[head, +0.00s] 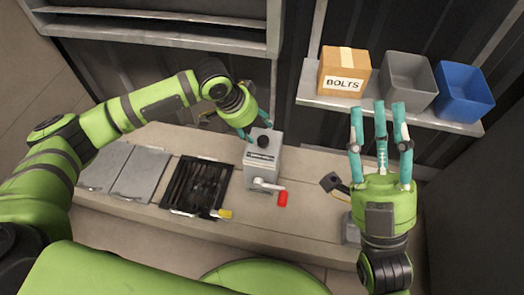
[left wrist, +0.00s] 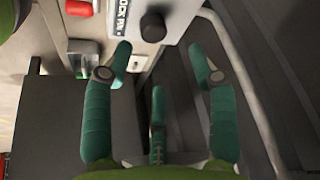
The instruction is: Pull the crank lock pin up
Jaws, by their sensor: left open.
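The grey pump box (head: 262,165) stands on the bench, with a black round knob (head: 263,141) on its top. In the left wrist view the knob (left wrist: 152,26) sits beside a label (left wrist: 122,15) that partly reads "LOCK PIN". A crank with a red handle (head: 282,198) is on the box's front. My left gripper (head: 257,127) is open at the back of the box, near the knob. In the left wrist view its spread fingers (left wrist: 158,55) hold nothing, and the knob lies beyond the fingertips. My right gripper (head: 380,112) has its fingers apart and empty, right of the box.
A black tray of tools (head: 195,187) and grey panels (head: 140,172) lie left of the box. A dark tool (head: 333,183) lies to its right. A wall shelf (head: 440,119) holds a BOLTS carton (head: 343,73), a grey bin (head: 409,80) and a blue bin (head: 463,92).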

